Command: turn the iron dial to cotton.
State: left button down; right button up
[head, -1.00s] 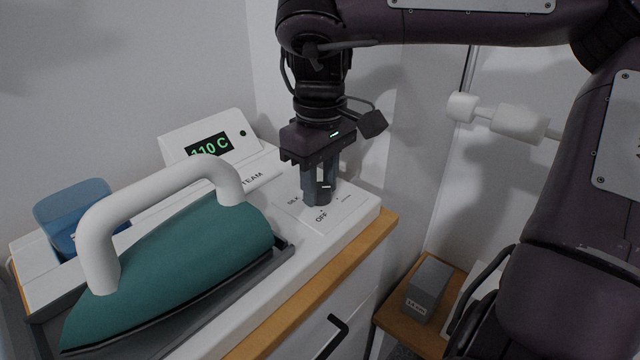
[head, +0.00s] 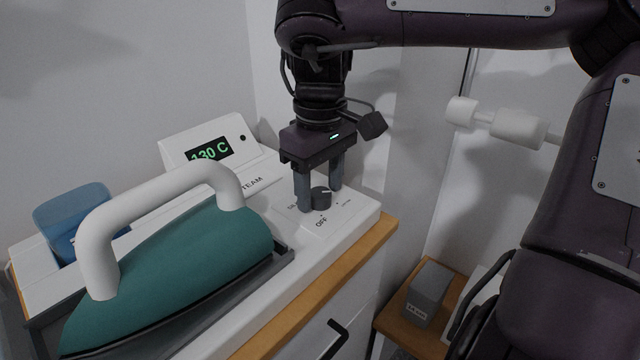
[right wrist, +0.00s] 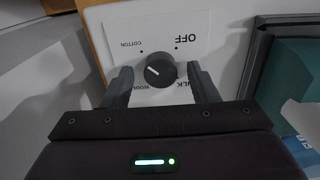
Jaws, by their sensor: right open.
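The dial (head: 320,196) is a dark round knob on the white control panel of the iron's station. In the right wrist view the dial (right wrist: 160,70) has a pale mark toward its left side. OFF is printed at upper right, COTTON at upper left, SILK at lower right and a partly hidden word at lower left. I cannot tell exactly which label the mark meets. My right gripper (head: 320,200) is open above the panel, one finger on each side of the dial, apart from it. The display (head: 210,150) reads 130 C. My left gripper is out of view.
The teal iron (head: 175,255) with its white handle rests in a dark tray left of the dial. A blue container (head: 75,215) stands behind it. A wooden edge (head: 310,290) borders the counter. A grey box (head: 428,293) sits on a low wooden surface at right.

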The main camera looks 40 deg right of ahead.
aim_at(320, 192)
notch_tip(320, 192, up, 7)
jog(key=shift+f+p, duration=0.15)
jog(key=shift+p, duration=0.7)
jog(key=shift+r, duration=0.4)
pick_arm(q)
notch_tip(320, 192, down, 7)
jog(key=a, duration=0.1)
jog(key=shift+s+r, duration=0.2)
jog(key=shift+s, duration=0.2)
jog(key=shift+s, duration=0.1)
